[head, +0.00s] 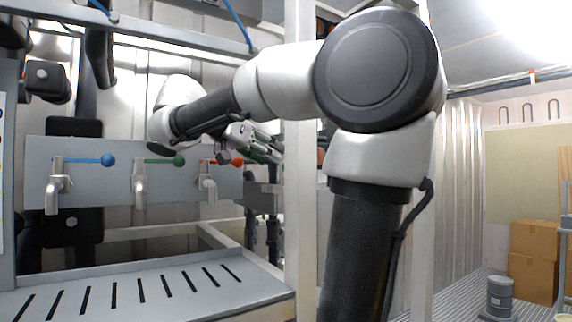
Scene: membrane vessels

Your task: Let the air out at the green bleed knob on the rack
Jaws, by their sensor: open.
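A green ball-ended lever (165,161) sits on the middle tap of a grey panel (88,152), pointing right. I cannot tell whether this is the bleed knob that the task names. My gripper (262,150) is in front of the panel's right end, right of the green lever and apart from it. It points right and down, and its fingers are open. A small dark green patch shows at the fingers; I cannot tell whether it is a knob behind them or part of the gripper. My arm and gripper hide part of the rack there.
A blue-ended lever (107,160) is left of the green one, and a red-ended lever (236,161) is close by my gripper. A slotted grey tray (150,287) lies below the taps. A white rack post (299,210) stands right of it. Cardboard boxes (533,240) and a grey drum (500,297) are far right.

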